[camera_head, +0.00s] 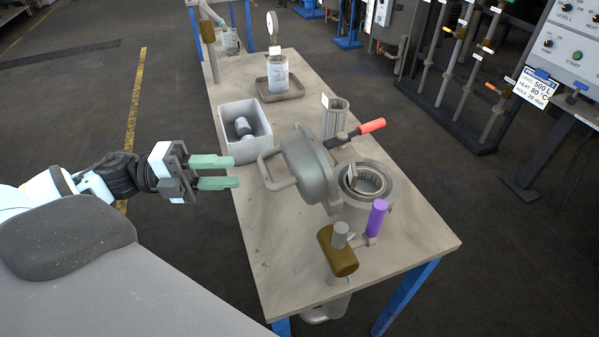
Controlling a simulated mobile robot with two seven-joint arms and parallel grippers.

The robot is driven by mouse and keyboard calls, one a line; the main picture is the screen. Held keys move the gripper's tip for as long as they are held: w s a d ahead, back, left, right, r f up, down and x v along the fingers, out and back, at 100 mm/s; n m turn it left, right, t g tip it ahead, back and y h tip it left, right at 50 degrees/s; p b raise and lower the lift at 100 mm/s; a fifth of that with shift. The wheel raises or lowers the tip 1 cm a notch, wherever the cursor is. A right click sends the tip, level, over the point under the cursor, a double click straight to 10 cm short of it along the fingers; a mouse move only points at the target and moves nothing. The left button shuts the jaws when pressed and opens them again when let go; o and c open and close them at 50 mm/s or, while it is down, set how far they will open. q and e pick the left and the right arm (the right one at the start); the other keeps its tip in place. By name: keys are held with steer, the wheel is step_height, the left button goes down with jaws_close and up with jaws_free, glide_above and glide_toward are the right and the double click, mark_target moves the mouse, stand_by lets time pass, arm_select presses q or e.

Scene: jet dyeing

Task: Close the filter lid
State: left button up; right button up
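The filter lid (309,165) is a grey metal dome with a loop handle (277,168) on its left side. It stands swung open, tilted up to the left of the filter housing (381,166). The round housing mouth is uncovered and shows a perforated basket (367,181) inside. My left gripper (238,172) is open and empty, its two green fingers pointing right. It is left of the lid handle, apart from it, near the table's left edge. My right gripper is not in view.
A red-handled tool or lever (370,126) projects behind the lid. A purple grip (376,218) and a brown cylinder (337,252) are in front of the housing. A white bin (262,132) stands behind my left gripper. The table's (268,262) front left is bare.

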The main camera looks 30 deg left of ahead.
mark_target(264, 169)
arm_select(q)
steer(key=shift+d+r+m, duration=0.15)
steer(key=shift+r+m, duration=0.05)
steer(key=shift+m, duration=0.1)
steer(key=shift+x, duration=3.8)
steer(key=shift+s, duration=0.1)
jaws_close()
